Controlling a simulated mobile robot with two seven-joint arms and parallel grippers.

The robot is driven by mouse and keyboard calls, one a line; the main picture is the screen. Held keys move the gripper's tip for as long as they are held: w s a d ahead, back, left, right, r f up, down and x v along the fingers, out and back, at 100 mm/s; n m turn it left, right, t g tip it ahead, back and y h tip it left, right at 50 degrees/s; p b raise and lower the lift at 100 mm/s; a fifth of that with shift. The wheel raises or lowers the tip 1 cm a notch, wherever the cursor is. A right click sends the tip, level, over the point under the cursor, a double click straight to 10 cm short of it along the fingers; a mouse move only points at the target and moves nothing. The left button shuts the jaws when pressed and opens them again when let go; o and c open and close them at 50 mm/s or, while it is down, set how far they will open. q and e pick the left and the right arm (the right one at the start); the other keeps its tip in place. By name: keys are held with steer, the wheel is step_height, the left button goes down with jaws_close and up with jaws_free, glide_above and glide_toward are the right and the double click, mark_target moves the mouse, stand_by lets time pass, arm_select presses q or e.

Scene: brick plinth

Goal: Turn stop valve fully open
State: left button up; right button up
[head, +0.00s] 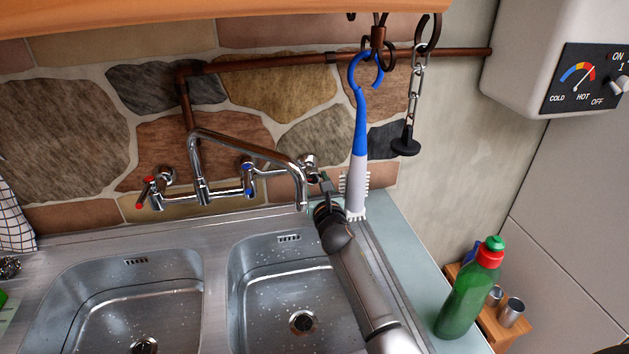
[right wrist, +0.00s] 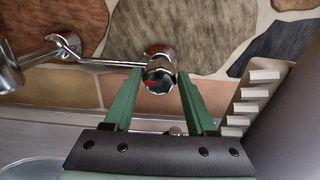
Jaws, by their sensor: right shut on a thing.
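The stop valve (head: 309,161) is a small chrome knob on the wall at the right end of the mixer tap's pipe. In the right wrist view its round chrome head (right wrist: 159,82) carries a red mark and sits between my green fingers. My right gripper (head: 321,177) reaches up from the lower right over the sink edge and is shut on the valve knob. The fingers (right wrist: 159,74) lie on either side of the knob. My left gripper is in neither view.
A mixer tap (head: 201,180) with red and blue handles stands left of the valve. A blue and white brush (head: 359,150) hangs from a hook close to my right gripper. Two steel basins (head: 235,262) lie below. A green bottle (head: 467,295) stands right.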

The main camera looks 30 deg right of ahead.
steer(key=m, duration=0.4)
steer(key=shift+d+f+m+b, duration=0.1)
steer(key=shift+d+m+b, duration=0.05)
steer(key=shift+m+b, duration=0.25)
steer(key=m, duration=0.4)
steer(key=shift+f+m+b, duration=0.1)
steer(key=shift+m+b, duration=0.2)
steer(key=shift+b, duration=0.05)
steer(key=m, duration=0.4)
steer(key=shift+s+m+b, duration=0.1)
steer(key=shift+m+b, duration=0.2)
steer(key=shift+b, duration=0.05)
steer(key=shift+d+f+m, duration=0.1)
steer(key=shift+m, duration=1.8)
steer(key=o, duration=1.4)
steer(key=shift+c, duration=0.2)
steer(key=shift+s, duration=0.1)
